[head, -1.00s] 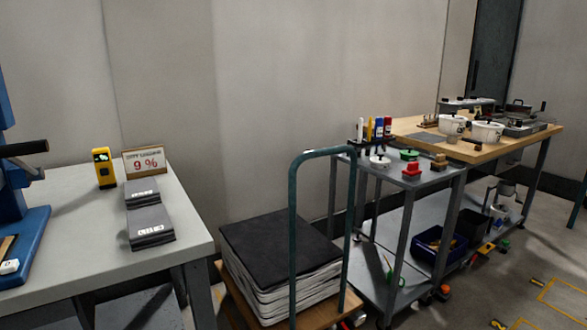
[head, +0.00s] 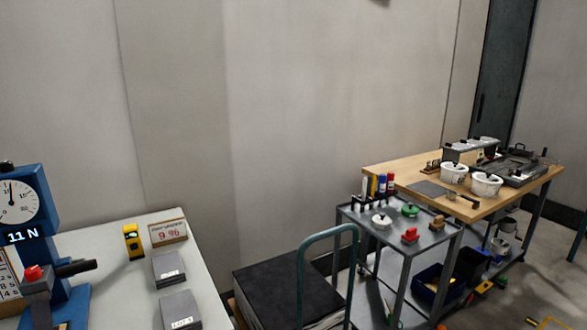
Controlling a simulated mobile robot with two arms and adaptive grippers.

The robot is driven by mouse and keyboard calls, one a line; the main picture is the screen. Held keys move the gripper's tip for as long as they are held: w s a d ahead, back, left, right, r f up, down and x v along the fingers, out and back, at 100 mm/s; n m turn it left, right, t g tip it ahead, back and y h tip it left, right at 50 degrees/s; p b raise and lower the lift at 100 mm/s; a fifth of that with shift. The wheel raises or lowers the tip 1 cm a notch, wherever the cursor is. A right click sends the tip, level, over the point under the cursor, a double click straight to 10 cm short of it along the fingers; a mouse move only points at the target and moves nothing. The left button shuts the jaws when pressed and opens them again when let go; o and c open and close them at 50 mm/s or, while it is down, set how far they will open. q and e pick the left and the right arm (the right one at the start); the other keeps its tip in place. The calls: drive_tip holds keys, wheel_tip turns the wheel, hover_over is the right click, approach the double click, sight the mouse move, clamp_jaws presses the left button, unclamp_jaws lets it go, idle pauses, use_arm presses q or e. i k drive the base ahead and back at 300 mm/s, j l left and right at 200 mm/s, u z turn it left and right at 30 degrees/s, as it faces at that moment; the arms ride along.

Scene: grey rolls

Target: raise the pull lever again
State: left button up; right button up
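The blue tester (head: 35,205) stands on the grey table at the left edge and is partly cut off. Its round dial (head: 14,203) has a display below it reading 11 N. A black-handled lever (head: 76,267) sticks out to the right from the column, low above the blue base. I take this to be the pull lever. A grey block with a red top (head: 35,278) sits in front of the column. Neither of my grippers is in view.
A cart with a dark stack (head: 285,285), a grey trolley (head: 440,238) and a wooden bench (head: 400,165) stand to the right.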

sight(77, 266)
drive_tip(key=u, duration=1.35)
